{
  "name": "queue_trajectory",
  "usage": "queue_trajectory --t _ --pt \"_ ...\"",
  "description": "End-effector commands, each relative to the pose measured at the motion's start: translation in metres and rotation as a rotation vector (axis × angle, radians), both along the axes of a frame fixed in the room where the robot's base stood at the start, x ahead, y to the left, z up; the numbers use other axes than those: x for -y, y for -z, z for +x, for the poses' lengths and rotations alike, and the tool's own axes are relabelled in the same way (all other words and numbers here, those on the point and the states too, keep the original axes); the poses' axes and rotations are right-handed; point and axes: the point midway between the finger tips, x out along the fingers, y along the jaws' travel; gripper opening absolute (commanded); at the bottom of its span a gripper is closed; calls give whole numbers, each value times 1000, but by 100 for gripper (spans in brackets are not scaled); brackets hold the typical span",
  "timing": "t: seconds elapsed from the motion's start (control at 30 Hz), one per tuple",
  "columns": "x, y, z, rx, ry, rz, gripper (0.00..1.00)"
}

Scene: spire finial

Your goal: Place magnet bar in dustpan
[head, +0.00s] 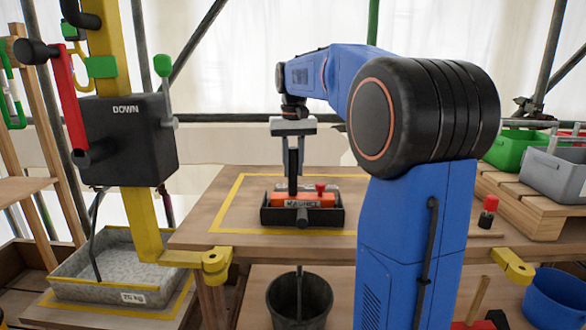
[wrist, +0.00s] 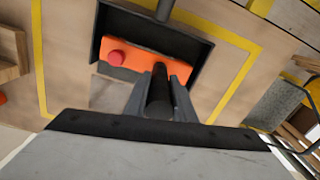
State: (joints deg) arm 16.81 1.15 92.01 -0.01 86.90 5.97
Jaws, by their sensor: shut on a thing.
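The magnet bar (head: 300,200) is orange, with a label on its front, a red knob on top and a black upright handle. My gripper (head: 293,168) is shut on that handle, above the bar. In the wrist view the fingers (wrist: 160,92) close around the black handle, and the orange bar (wrist: 138,65) lies beyond them. The black dustpan (head: 270,217) stands on the bench, its short handle facing the camera. The bar appears within the dustpan's walls; I cannot tell whether it touches the floor of the pan. The pan's wall also shows in the wrist view (wrist: 190,40).
A yellow taped outline (head: 228,200) surrounds the dustpan on the wooden bench (head: 200,228). A small red-capped bottle (head: 488,212) stands at right, near green (head: 515,150) and grey bins (head: 552,175). A black bucket (head: 300,298) is below the front edge. A control box (head: 125,140) stands left.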

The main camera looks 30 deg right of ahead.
Motion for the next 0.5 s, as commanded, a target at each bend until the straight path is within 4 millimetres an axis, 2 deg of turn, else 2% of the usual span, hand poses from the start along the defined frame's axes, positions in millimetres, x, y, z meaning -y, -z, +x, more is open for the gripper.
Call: queue_trajectory --t 0.4,0.43,0.5 --pt "0 7 0 2 0 -1 0" --pt "0 7 0 1 0 0 28" --pt "0 7 0 1 0 0 42"
